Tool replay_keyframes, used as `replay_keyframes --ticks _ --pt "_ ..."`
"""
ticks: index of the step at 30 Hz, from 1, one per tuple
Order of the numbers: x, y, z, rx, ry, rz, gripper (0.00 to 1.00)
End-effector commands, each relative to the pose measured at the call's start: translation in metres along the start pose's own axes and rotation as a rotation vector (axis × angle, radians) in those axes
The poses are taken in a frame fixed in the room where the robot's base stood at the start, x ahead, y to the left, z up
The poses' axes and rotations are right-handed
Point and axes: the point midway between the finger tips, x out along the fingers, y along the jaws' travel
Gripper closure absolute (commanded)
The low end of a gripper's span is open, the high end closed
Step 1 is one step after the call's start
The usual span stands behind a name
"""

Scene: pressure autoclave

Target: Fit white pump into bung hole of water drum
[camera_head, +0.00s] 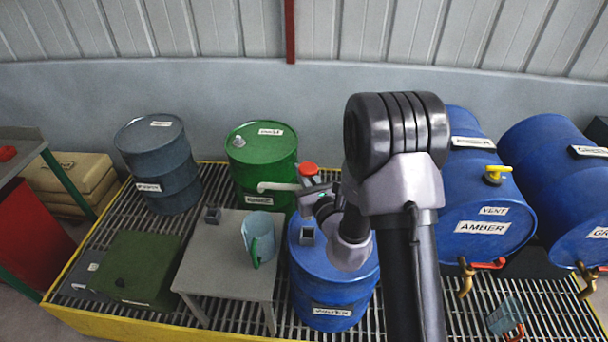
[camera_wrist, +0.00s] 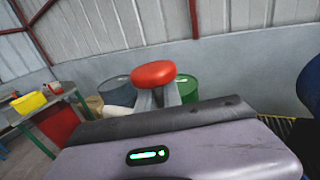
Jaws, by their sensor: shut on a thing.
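The pump has a red round knob (camera_head: 308,169) and a pale spout (camera_head: 278,186) pointing left in the head view. My gripper (camera_head: 312,190) is shut on the pump's body, just below the knob. In the wrist view the red knob (camera_wrist: 153,74) stands up between my fingers, with the pale spout (camera_wrist: 118,118) to its left. The blue water drum (camera_head: 330,291) stands upright at the front middle, beneath my wrist. The pump shows over the drum's far side. Its lower end and the bung hole are hidden, so I cannot tell whether they meet.
A small grey block (camera_head: 307,236) sits on the water drum's top. A grey table (camera_head: 205,258) with a jug (camera_head: 260,236) is to the left. A green drum (camera_head: 262,155) stands behind. Blue drums (camera_head: 474,205) lie on their sides at right.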

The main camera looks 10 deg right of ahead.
Motion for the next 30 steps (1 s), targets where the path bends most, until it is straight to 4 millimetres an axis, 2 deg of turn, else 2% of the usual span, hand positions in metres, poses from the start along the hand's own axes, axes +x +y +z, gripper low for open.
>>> replay_keyframes --ticks 4,8,21,30 --pt "-0.001 0.000 0.000 0.001 0.000 0.000 1.00" --pt "-0.001 0.000 -0.007 0.001 0.000 0.000 1.00" --pt "-0.001 0.000 -0.057 0.001 0.000 -0.001 1.00" --pt "-0.001 0.000 -0.058 0.000 -0.001 0.000 1.00"
